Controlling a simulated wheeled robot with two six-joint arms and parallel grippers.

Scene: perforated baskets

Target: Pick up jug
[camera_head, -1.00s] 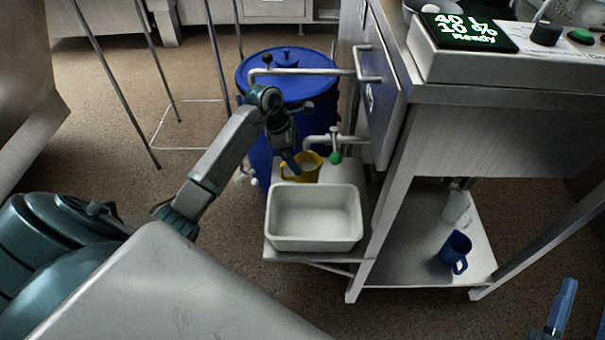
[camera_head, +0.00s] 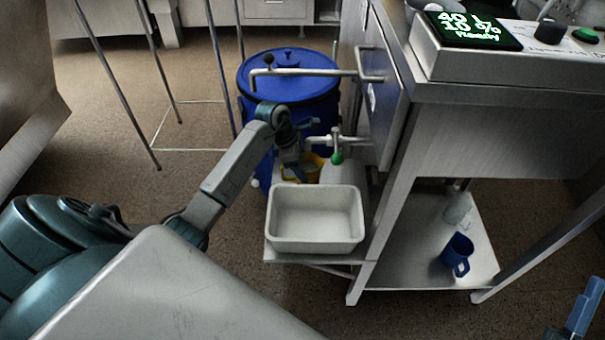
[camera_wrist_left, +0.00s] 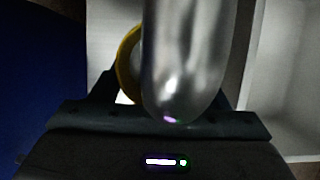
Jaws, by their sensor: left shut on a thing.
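The yellow jug (camera_head: 316,166) stands on the low steel shelf behind the white basin, below the tap. My left gripper (camera_head: 294,172) is down at the jug's left side, where its handle is, and is shut on it. The gripper hides the handle and part of the jug's body. In the left wrist view, part of the jug's yellow rim (camera_wrist_left: 127,62) shows between the fingers. A shiny rounded metal pipe (camera_wrist_left: 182,55) close to the camera covers the rest. A blue part of my right arm shows at the bottom right corner; its jaws cannot be made out.
The white basin (camera_head: 314,243) is just in front of the jug. A tap with a green knob (camera_head: 337,158) and a bent pipe (camera_head: 310,72) hang close above. A blue barrel (camera_head: 258,136) stands behind. A blue mug (camera_head: 457,253) and a clear cup (camera_head: 457,210) are on the right shelf.

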